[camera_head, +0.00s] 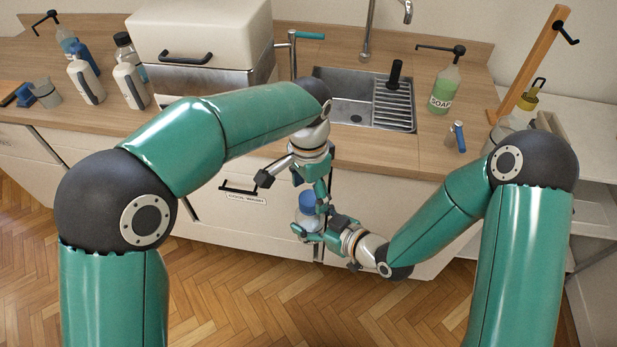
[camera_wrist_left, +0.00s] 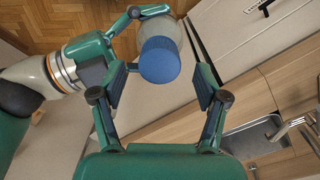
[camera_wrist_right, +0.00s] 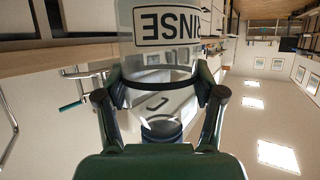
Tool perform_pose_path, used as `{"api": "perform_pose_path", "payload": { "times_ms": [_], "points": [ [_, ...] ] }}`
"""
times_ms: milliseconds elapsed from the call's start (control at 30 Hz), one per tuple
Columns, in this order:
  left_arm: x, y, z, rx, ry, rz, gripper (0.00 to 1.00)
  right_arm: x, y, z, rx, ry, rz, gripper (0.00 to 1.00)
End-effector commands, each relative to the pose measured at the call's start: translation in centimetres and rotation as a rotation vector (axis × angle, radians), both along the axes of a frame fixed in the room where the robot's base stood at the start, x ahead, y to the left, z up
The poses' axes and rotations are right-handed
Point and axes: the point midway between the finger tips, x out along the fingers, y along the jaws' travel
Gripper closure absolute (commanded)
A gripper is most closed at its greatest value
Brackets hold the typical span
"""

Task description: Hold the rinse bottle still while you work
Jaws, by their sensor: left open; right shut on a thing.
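The rinse bottle is clear with a blue cap (camera_head: 308,199). Its clear body (camera_head: 303,222) is held in front of the cabinet fronts, clear of the counter. In the right wrist view its label (camera_wrist_right: 168,27), ending in "INSE", appears inverted. My right gripper (camera_head: 316,228) is shut on the bottle's body from the side. My left gripper (camera_head: 314,188) is above, pointing down, open. In the left wrist view the blue cap (camera_wrist_left: 159,60) shows between its spread fingers, with no clear contact. In the head view, my left gripper partly hides the cap.
The counter (camera_head: 340,152) behind holds a sink (camera_head: 348,105), a green soap bottle (camera_head: 445,90), a boxy appliance (camera_head: 200,40) and several white bottles (camera_head: 85,82) at left. A wooden stand (camera_head: 535,65) rises at right. The parquet floor (camera_head: 250,300) is clear.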

Motion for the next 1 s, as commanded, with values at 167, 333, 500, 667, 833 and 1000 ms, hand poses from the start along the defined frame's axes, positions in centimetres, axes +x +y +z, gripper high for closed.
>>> {"api": "perform_pose_path", "payload": {
  "times_ms": [167, 333, 500, 667, 833, 1000],
  "points": [
    [0.0, 0.0, -1.8, 0.002, 0.001, 0.001, 0.26, 0.0, 0.0, 0.1, 0.001, -0.002, 0.0, 1.0],
    [0.0, 0.0, -2.3, 0.0, -0.001, 0.001, 0.26, 0.0, 0.0, 0.1, 0.001, -0.002, 0.0, 1.0],
    [0.0, 0.0, -2.3, 0.0, -0.001, 0.001, 0.26, 0.0, 0.0, 0.1, 0.001, -0.002, 0.0, 1.0],
    [0.0, 0.0, -2.3, 0.0, -0.001, 0.001, 0.5, 0.0, 0.0, 0.1, 0.001, -0.002, 0.0, 1.0],
    [0.0, 0.0, -2.3, 0.001, -0.002, 0.001, 0.78, 0.0, 0.0, 0.1, 0.001, -0.002, 0.0, 1.0],
    [0.1, 0.0, -2.3, 0.001, -0.003, 0.022, 0.91, 0.0, 0.0, 0.1, 0.001, -0.002, 0.0, 1.0]
  ]
}}
